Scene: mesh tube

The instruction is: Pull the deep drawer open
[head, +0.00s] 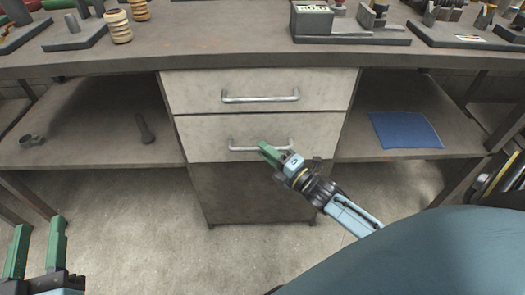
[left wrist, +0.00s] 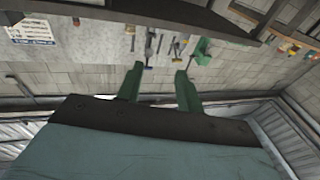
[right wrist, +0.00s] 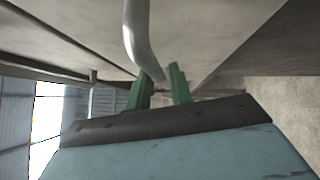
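The drawer unit has an upper drawer (head: 200,92) and a lower drawer (head: 205,135), both pale grey with bar handles. Both fronts look closed. Which is the deep one is hard to tell from the fronts alone. My right gripper (head: 266,149) is at the lower drawer's handle (head: 240,149) and covers its right part. In the right wrist view the handle bar (right wrist: 140,35) runs down between the fingers (right wrist: 160,80), which look closed on it. My left gripper (head: 38,250) is open and empty at lower left, away from the drawers; its fingers (left wrist: 158,70) are apart.
The worktop (head: 220,45) above holds tool blocks and several small parts. Side shelves hold a dark bolt-like part (head: 145,128), a small fitting (head: 30,140) and a blue cloth (head: 405,130). The floor (head: 130,220) in front of the drawers is clear.

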